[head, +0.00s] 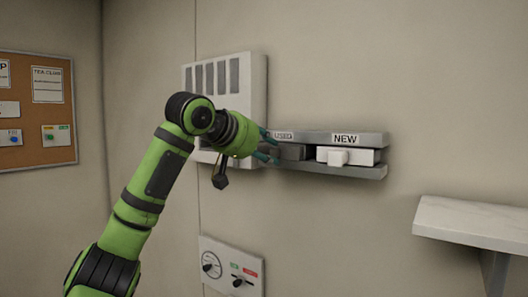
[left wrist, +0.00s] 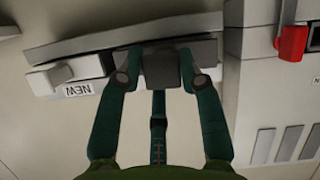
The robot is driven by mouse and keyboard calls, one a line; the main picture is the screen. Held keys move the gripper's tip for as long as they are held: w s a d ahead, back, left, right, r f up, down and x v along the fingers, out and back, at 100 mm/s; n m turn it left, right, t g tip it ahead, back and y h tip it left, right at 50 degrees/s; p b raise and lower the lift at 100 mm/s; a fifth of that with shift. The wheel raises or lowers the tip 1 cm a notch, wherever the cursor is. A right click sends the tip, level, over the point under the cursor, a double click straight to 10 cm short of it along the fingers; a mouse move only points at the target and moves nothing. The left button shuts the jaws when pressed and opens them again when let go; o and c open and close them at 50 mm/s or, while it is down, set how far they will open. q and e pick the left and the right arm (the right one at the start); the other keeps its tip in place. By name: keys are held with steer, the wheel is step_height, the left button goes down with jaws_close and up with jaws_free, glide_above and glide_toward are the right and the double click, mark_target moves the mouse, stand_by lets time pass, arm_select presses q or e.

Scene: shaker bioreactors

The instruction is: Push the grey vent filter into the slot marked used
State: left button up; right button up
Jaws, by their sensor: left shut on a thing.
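The grey vent filter (head: 292,152) is a dark block at the left half of the wall rack (head: 358,137), under the label that reads used, which is partly hidden by my gripper. My left gripper (head: 268,147) reaches it from the left and front. In the left wrist view the fingers (left wrist: 161,78) are shut on the sides of the grey filter's dark grip (left wrist: 161,68). The filter's body shows behind it at the rack opening; how deep it sits I cannot tell. My right gripper is not in view.
A white filter (head: 345,156) sits in the slot marked NEW, right beside. A white vented wall box (head: 254,75) stands behind my arm. A dial panel (head: 231,267) is below. A pale shelf (head: 470,220) juts out at right.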

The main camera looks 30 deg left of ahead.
arm_select(q)
steer(key=shift+w+d, duration=0.1)
steer(key=shift+w, duration=0.95)
stand_by(0.9)
steer(key=o, duration=1.2)
steer(key=shift+o, duration=0.2)
steer(key=v, duration=1.2)
